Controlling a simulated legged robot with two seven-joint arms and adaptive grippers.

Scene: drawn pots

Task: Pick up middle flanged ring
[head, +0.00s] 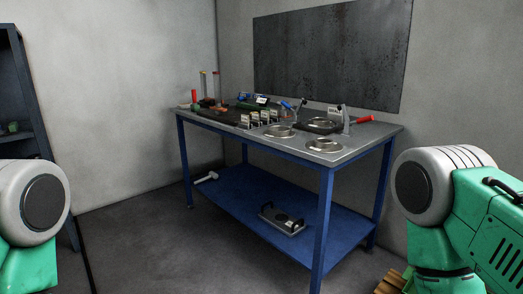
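Several round, shiny metal pieces that look like flanged rings lie on the grey top of a blue workbench (365,141) in the head view. One ring (280,131) is near the front edge at the centre. Another ring (323,145) is to its right, near the front corner. A third round piece (321,123) lies behind them, in or on a dark tray. I cannot tell for sure which is the middle one. Only the upper parts of my two arms show, at the left and right edges. Neither gripper is in view, and the bench stands some distance ahead.
A dark shelf unit (17,80) stands left. Floor before the bench is clear.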

